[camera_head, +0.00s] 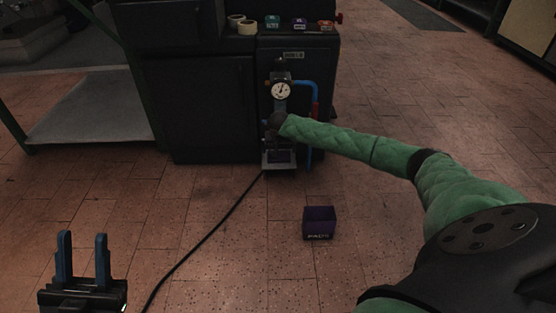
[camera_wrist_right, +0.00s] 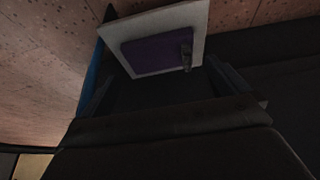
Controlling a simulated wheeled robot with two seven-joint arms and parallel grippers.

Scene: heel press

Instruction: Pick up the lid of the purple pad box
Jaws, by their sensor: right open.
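A dark purple box (camera_head: 318,224) with a pale label stands on the floor in the head view, and its top looks open. A small purple item (camera_head: 299,23) lies on top of the dark cabinet; I cannot tell whether it is a lid. In the right wrist view a flat purple piece (camera_wrist_right: 155,50) lies on a pale plate (camera_wrist_right: 198,18), with a small dark part over its right side. My right gripper (camera_wrist_right: 160,80) is open, its fingers either side of the view below that plate. In the head view it is at the press, largely hidden. My left gripper (camera_head: 83,237) is open and empty at bottom left.
The press has a round gauge (camera_head: 281,90) and a blue pipe (camera_head: 306,87) beside it. Tape rolls (camera_head: 246,27), a teal item (camera_head: 272,22) and an orange item (camera_head: 326,24) sit on the cabinet. A grey shelf (camera_head: 95,108) stands left.

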